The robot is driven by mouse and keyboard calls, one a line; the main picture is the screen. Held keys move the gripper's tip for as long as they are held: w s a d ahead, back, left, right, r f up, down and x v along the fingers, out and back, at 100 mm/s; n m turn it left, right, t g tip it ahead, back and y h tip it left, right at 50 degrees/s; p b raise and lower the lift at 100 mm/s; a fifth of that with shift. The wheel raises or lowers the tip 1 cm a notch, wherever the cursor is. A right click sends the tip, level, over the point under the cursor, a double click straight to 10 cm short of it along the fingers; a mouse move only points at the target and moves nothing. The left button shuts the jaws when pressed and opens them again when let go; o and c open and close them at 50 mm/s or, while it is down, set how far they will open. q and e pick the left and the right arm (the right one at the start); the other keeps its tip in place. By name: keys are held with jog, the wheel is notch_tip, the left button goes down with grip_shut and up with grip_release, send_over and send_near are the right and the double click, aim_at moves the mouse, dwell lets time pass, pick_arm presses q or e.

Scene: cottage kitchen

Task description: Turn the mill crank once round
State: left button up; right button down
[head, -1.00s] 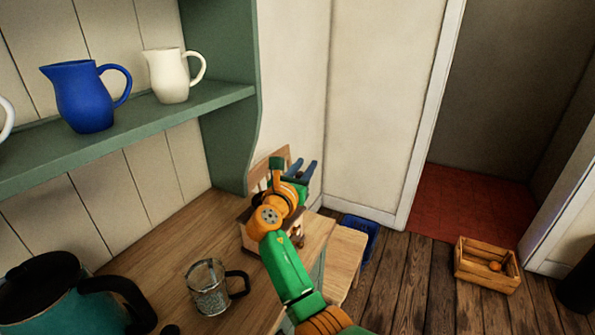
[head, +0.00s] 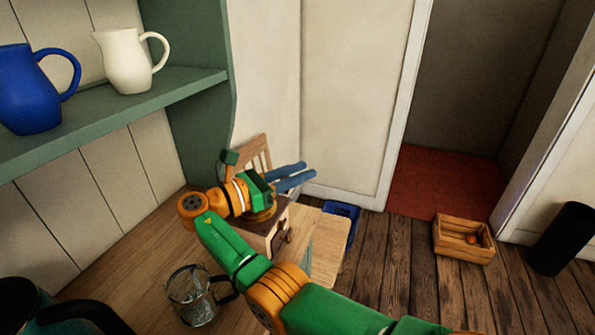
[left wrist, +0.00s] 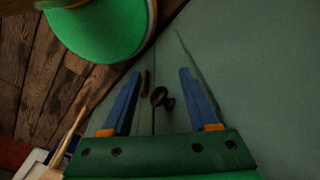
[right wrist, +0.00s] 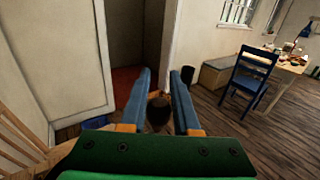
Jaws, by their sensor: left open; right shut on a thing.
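The mill (head: 262,243) is a small wooden box with a dark top and a small front knob, near the far end of the counter in the head view. My right gripper (head: 303,174) is over it, blue fingers pointing right. In the right wrist view a dark brown crank knob (right wrist: 158,115) sits between the fingers, and the gripper (right wrist: 159,75) is shut on it. The crank arm is hidden behind my gripper. My left gripper (left wrist: 159,73) is open and empty, facing a green cupboard front (left wrist: 240,70) with dark handles.
A glass jug (head: 192,298) stands on the counter (head: 130,265) close to my right arm. A teal kettle (head: 25,310) is at lower left. A shelf holds a blue jug (head: 30,95) and a cream jug (head: 125,62). A wooden chair (head: 328,240) stands beyond the counter end.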

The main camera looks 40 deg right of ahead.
jog(key=shift+s+a+f+m+g, duration=0.1)
jog(key=shift+s+a+m+g, duration=0.15)
jog(key=shift+g, duration=0.25)
jog(key=c, duration=0.6)
grip_release()
jog(key=shift+d, duration=0.15)
jog(key=shift+c, duration=0.2)
jog(key=s+a+r+b, duration=0.3)
jog(key=s+a+r, duration=0.5)
jog(key=s+r, duration=0.3)
notch_tip(320, 180, up, 2)
jog(key=shift+s+r, duration=0.1)
jog(key=shift+s, duration=0.05)
jog(key=shift+a, duration=0.1)
